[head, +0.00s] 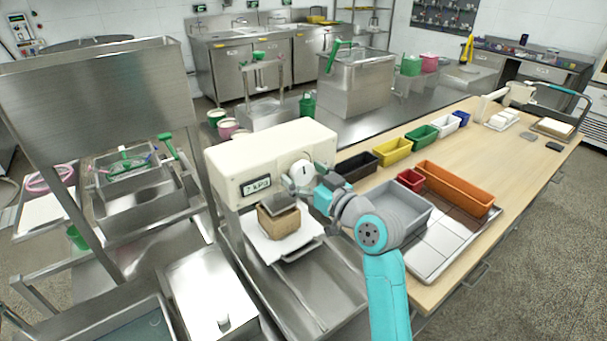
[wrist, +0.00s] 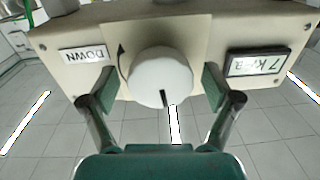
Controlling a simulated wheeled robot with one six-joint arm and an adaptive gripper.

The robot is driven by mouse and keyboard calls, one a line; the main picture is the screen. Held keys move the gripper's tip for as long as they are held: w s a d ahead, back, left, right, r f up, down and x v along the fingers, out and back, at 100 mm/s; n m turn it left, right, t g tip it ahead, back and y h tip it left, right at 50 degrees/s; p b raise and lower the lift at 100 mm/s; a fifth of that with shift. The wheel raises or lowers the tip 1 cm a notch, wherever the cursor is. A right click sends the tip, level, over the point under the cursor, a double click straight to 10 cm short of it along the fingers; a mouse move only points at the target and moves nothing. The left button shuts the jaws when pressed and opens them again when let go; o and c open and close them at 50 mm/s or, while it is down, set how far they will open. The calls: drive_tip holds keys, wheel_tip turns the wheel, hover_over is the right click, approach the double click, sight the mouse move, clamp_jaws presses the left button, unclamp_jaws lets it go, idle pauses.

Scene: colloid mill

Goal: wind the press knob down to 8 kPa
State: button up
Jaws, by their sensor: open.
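The cream press (head: 270,150) carries a round white knob (wrist: 162,72) with a black pointer mark, which points toward the bottom of the wrist view. A DOWN label (wrist: 84,55) and a curved arrow are on the other side of the knob. My gripper (wrist: 157,90) is open, with one finger on each side of the knob and gaps visible. In the head view, my arm partly hides the area beside the knob (head: 302,171).
A brown block-like mould (head: 282,222) sits under the press on a white sheet. To the right, the wooden table (head: 520,165) holds a grey bin (head: 395,208), an orange bin (head: 455,187) and several small coloured bins. A steel frame stands at left.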

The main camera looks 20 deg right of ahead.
drive_tip(key=c, duration=1.1)
drive_tip(key=shift+m, duration=1.1)
drive_tip(key=shift+c, duration=0.2)
drive_tip(key=o, duration=1.1)
drive_tip(key=shift+o, duration=0.2)
drive_tip(key=v, duration=1.2)
